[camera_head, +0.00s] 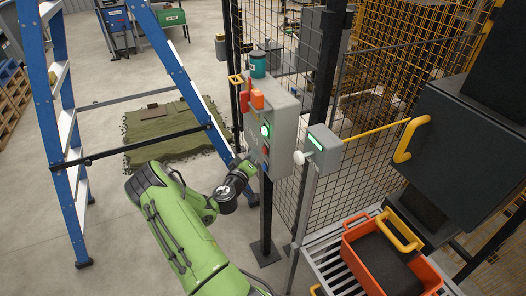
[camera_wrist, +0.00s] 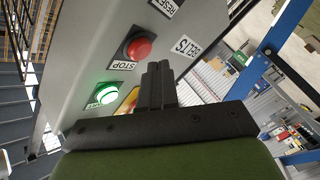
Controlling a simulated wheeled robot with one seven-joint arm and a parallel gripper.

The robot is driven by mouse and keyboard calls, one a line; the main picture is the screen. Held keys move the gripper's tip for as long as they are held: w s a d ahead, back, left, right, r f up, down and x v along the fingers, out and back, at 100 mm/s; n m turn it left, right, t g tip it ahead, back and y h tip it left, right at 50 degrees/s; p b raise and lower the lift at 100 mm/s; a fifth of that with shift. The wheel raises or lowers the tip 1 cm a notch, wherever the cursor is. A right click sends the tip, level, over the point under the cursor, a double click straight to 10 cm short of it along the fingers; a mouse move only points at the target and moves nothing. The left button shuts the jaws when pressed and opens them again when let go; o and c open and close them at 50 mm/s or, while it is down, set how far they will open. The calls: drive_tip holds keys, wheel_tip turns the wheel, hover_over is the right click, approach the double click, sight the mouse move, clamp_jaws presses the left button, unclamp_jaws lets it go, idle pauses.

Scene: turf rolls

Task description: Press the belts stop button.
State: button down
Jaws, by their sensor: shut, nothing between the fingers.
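The grey control box (camera_head: 284,112) stands on a dark post, with its button face toward my arm. In the wrist view a round red button (camera_wrist: 139,48) sits on a dark plate beside a STOP label (camera_wrist: 123,66). A BELTS label (camera_wrist: 187,47) is on the same face. A green button (camera_wrist: 106,94) is lit, and a yellow part (camera_wrist: 130,100) is partly hidden behind my fingers. My gripper (camera_wrist: 158,68) is shut and empty, its tips close to the face beside the red button. In the head view my gripper (camera_head: 250,161) is at the lower left of the box; contact cannot be told.
A blue stepladder (camera_head: 54,125) stands left of my arm. A smaller grey box (camera_head: 319,150) with a pale knob is right of the control box. Mesh fencing (camera_head: 385,110) stands behind. An orange crate (camera_head: 362,262) is at lower right. A teal canister (camera_head: 257,65) sits atop the control box.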

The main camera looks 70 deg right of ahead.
idle(0.4)
drive_tip(key=shift+s+d+b, duration=0.3)
drive_tip(key=shift+s+d, duration=0.3)
drive_tip(key=shift+s, duration=0.05)
idle(0.9)
drive_tip(key=shift+w+a+b, duration=0.6)
drive_tip(key=shift+w+a+b, duration=0.95)
drive_tip(key=shift+w+a, duration=0.85)
